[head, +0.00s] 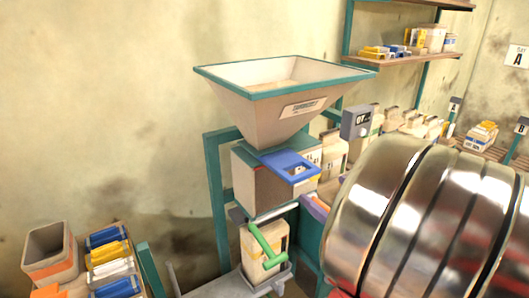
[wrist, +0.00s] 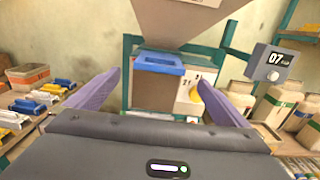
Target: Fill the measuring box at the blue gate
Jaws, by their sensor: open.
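A large tan hopper (head: 265,112) with a teal rim stands on a teal frame in the head view. The blue gate (head: 289,165) is a flat plate with a cut-out under the hopper spout, above a brown-grey housing (head: 262,185). Below it, a small cream box (head: 250,240) with a green handle (head: 265,246) sits on a grey ledge; I cannot tell if it is the measuring box or what is in it. In the wrist view my gripper (wrist: 158,75) is open and empty, its purple fingers spread before the housing (wrist: 155,92) and the blue gate (wrist: 160,62).
A grey display reading 07 (head: 358,122) hangs right of the hopper. Filled bags (wrist: 275,106) stand at the right. An orange-banded bin (head: 50,255) and coloured packets (head: 110,260) are at lower left. Shelves (head: 410,60) line the back wall.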

